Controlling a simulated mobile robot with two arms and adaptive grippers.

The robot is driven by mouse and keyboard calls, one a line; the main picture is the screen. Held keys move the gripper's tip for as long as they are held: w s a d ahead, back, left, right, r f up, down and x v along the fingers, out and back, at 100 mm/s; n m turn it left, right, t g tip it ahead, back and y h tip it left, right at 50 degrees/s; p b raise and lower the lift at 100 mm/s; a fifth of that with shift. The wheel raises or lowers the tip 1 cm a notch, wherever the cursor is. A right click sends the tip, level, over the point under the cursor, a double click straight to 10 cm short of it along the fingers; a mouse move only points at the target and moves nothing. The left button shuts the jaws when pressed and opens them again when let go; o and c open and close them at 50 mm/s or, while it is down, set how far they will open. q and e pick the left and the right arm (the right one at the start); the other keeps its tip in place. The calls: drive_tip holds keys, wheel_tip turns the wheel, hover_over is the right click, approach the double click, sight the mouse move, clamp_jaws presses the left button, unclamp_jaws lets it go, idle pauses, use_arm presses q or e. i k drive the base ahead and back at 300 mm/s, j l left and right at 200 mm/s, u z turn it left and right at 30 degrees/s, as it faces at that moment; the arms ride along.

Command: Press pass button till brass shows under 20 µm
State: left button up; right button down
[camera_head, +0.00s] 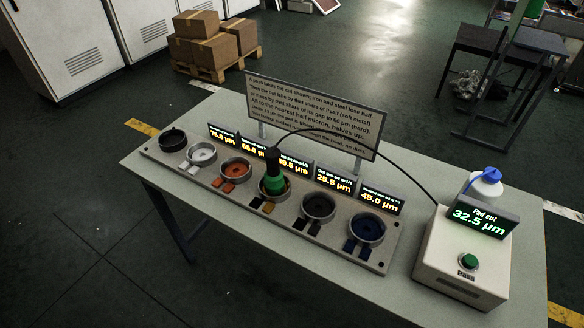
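A white box (462,256) on the table's right end carries a green pass button (468,261), labelled "Pass". The "Pad cut" display (481,216) on top reads 32.5 µm. A green and black polishing head (274,180) stands upright in the fourth cup from the left of a grey rack (285,226); a black cable joins it to the box. That cup has a black and a yellow tab (268,207) before it. The display behind it is partly hidden, and I cannot clearly read which is brass. Neither gripper is in view.
Other cups are black (172,139), white (201,154), orange (236,171), dark (318,206) and blue (367,229). Displays include 75.0, 25.5 and 45.0 µm (380,198). A rule sign (314,112) stands behind. A white bottle (486,186) stands behind the box. The front table strip is clear.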

sight(470, 261)
drive_tip(key=z, duration=1.6)
drive_tip(key=k+j, duration=0.15)
drive_tip(key=k, duration=0.3)
